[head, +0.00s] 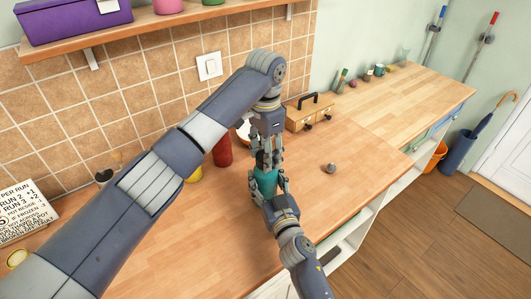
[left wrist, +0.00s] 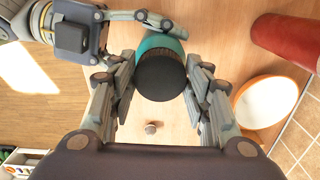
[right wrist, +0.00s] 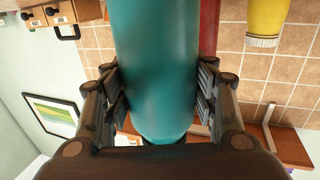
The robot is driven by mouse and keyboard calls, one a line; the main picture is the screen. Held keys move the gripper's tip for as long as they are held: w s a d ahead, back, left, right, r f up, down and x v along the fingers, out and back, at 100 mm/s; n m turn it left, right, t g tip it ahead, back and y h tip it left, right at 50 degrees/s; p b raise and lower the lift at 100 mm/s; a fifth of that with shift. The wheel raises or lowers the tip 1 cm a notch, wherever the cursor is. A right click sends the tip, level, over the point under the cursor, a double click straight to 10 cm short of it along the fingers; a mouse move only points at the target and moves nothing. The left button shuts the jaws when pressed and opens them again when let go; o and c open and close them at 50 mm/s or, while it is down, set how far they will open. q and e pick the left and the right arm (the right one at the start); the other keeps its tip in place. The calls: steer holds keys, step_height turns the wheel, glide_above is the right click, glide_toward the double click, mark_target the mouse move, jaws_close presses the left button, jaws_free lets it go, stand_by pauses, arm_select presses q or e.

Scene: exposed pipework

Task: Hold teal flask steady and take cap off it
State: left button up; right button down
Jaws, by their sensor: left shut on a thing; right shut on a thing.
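The teal flask (head: 265,181) stands upright on the wooden counter, and its body fills the middle of the right wrist view (right wrist: 156,65). My right gripper (right wrist: 158,95) is shut on the flask body from the front, with a finger on each side. The flask's black cap (left wrist: 160,77) is on its top in the left wrist view. My left gripper (head: 266,150) comes down from above and is shut on the cap, a finger at each side. In the head view the fingers hide most of the cap.
A red bottle (head: 222,150) and a white bowl with an orange rim (left wrist: 266,102) stand close behind the flask. A small grey object (head: 330,168) lies to its right. A wooden box with a black handle (head: 308,114) stands behind.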

arm_select(q)
steer(key=n, duration=0.4)
steer(key=shift+w, duration=0.1)
arm_select(e)
steer(key=shift+a+r, duration=0.15)
arm_select(q)
steer(key=n, duration=1.4)
steer(key=shift+r, duration=0.1)
steer(key=n, duration=1)
steer(key=shift+a, duration=0.1)
steer(key=shift+r, duration=0.1)
